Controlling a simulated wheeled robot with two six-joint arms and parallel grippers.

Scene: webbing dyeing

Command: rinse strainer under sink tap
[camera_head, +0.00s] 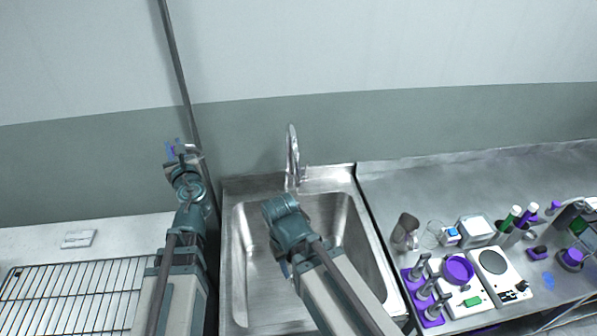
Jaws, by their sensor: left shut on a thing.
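My left gripper (178,151) is raised at the left, in front of the wall and left of the sink. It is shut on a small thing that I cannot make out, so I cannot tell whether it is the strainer. The steel sink (248,308) is in the middle, with a curved chrome tap (292,150) at its back edge. My right arm reaches over the basin. Its gripper (284,268) is mostly hidden by its own wrist, and its jaws cannot be read. No strainer shows clearly.
A wire rack (75,290) lies on the left counter near a small label (78,239). On the right counter (430,185) stand a purple dish (458,269), a white hotplate (512,283), a purple stand (432,315) and several tubes. The right counter's back is clear.

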